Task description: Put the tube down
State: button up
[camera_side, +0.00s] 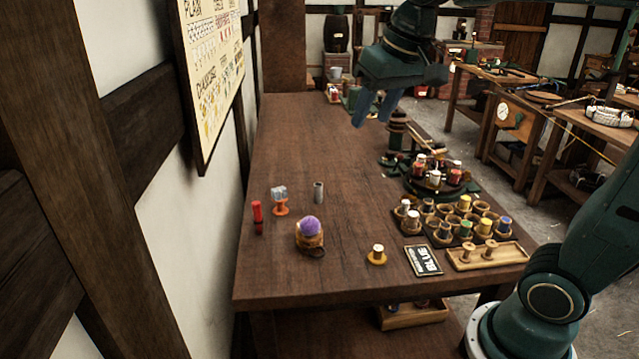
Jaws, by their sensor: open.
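A small grey tube (318,192) stands upright on the wooden table (300,150), left of the middle, apart from the things around it. My gripper (374,108) hangs above the far part of the table, well up and to the right of the tube in the picture. Its blue fingers point down, are open, and show nothing between them. No part of the tube is hidden.
An orange stand (280,208), a red cylinder (257,212) and a purple ball on a holder (310,237) are near the tube. The table's middle is clear.

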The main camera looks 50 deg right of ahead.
jog(key=s+a+f+n, duration=0.1)
jog(key=s+f, duration=0.3)
jog(key=s, duration=0.3)
jog(key=s+a+f+n+t, duration=0.1)
jog(key=s+f, duration=0.3)
jog(key=s, duration=0.4)
jog(key=shift+a+n, duration=0.5)
jog(key=shift+a, duration=0.1)
